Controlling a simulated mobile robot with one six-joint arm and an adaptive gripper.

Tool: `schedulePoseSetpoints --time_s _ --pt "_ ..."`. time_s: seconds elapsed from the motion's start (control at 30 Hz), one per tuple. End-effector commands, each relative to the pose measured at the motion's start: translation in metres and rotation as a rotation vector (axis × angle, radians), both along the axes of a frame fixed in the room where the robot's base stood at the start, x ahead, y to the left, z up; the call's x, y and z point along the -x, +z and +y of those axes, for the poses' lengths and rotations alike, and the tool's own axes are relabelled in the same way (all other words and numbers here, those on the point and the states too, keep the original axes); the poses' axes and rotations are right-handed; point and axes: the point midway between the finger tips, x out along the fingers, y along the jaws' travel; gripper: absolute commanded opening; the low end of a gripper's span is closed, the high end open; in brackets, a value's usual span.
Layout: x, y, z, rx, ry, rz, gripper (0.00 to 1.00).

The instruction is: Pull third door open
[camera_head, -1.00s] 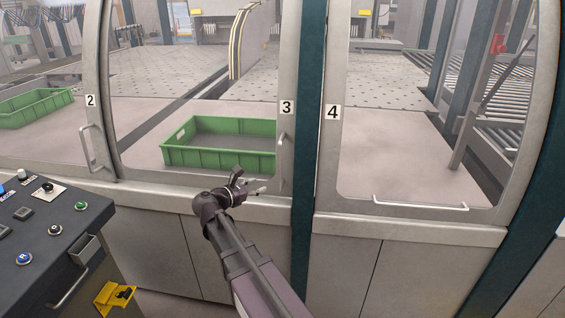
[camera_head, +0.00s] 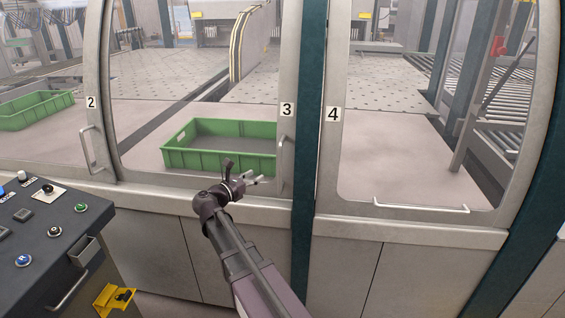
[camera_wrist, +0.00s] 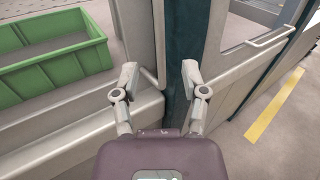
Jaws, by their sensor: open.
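The third door (camera_head: 285,165) is a glazed grey frame marked 3 on its right upright, and it looks closed. Its handle (camera_head: 281,154) is a slim vertical bar low on that upright. My gripper (camera_head: 256,180) is open and empty, just left of and slightly below the handle in the head view. In the wrist view my gripper (camera_wrist: 160,80) has its two fingers spread. The handle (camera_wrist: 151,77) shows there between the fingertips, nearer the left one. I cannot tell whether the left finger touches it.
A green crate (camera_head: 218,146) lies behind the third door's glass. Door 4 (camera_head: 331,150), with a horizontal handle (camera_head: 420,207), is right of a dark teal post (camera_head: 308,120). Door 2's handle (camera_head: 90,148) is left. A control console (camera_head: 50,240) stands at the lower left.

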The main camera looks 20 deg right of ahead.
Motion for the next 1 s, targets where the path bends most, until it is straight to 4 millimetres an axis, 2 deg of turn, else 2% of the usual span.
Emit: schedulePoseSetpoints --time_s 0.7,1.0 --pt "-0.038 0.0 -0.092 -0.001 -0.002 -0.001 0.57" --pt "-0.047 0.0 -0.115 -0.001 -0.001 -0.001 0.57"
